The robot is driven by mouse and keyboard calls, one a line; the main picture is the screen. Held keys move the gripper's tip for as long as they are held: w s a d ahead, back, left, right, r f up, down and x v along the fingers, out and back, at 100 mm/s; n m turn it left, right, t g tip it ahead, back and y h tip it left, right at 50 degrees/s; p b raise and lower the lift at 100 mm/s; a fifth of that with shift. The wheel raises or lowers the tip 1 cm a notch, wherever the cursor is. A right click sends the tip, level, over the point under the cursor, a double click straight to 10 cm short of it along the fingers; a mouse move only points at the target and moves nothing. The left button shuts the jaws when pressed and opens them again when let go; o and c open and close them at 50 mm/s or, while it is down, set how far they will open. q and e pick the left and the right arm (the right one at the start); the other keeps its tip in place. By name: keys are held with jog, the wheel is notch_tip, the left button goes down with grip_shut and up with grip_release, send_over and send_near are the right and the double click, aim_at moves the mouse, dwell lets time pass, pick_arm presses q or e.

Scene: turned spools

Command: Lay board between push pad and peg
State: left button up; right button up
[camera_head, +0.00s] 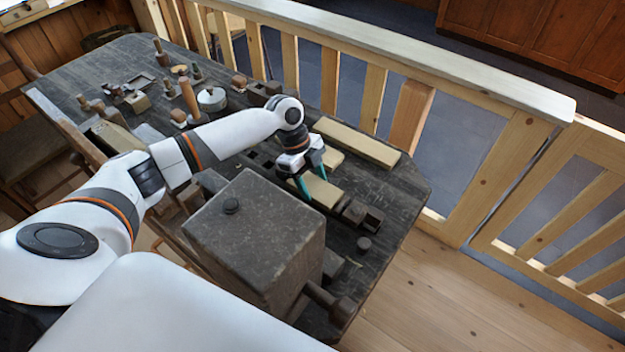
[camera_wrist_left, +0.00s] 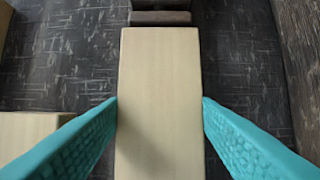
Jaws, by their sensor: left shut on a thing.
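A pale wooden board (camera_head: 325,194) lies flat at the right part of the dark workbench. My left gripper (camera_head: 312,180) is shut on it, with one teal finger on each long side. The board fills the middle of the left wrist view (camera_wrist_left: 160,125). Just beyond its far end is a dark block (camera_head: 355,211), which looks like the push pad; it also shows in the left wrist view (camera_wrist_left: 160,17). The gap between them is very small, and I cannot tell whether they touch. The board's near end is hidden. I cannot clearly pick out the peg. My right gripper is not in view.
A long pale board (camera_head: 357,143) and a shorter one (camera_head: 332,157) lie beside the held board, toward the railing. A big dark box (camera_head: 255,235) stands on the near side. Small turned parts crowd the far left.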

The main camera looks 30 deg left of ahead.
aim_at(313, 185)
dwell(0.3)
pick_arm(q)
jog(key=o, duration=1.5)
jog(key=shift+c, duration=0.2)
jog(key=shift+r, duration=0.1)
jog(key=shift+r+p, duration=3.65)
jog(key=shift+r, duration=0.25)
